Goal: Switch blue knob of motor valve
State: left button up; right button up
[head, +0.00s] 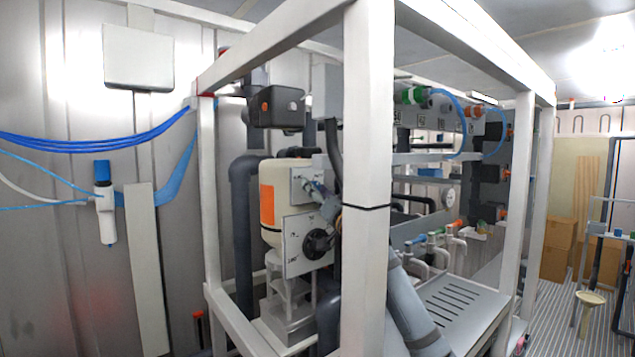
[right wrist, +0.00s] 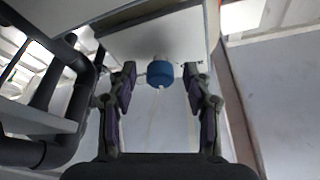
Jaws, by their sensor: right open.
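The blue knob (right wrist: 160,74) sits on a pale panel (right wrist: 125,45) in the right wrist view. It is centred between the two open fingers of my right gripper, with a gap on either side. The knob is largely hidden by the gripper there. My left gripper is not in view.
A white frame post (head: 367,180) stands close in front of my right arm. Dark pipes (right wrist: 72,120) run left of the gripper in the right wrist view. A cream tank (head: 270,180) with an orange label stands behind the plates.

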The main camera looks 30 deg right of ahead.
grip_shut()
dwell(0.3)
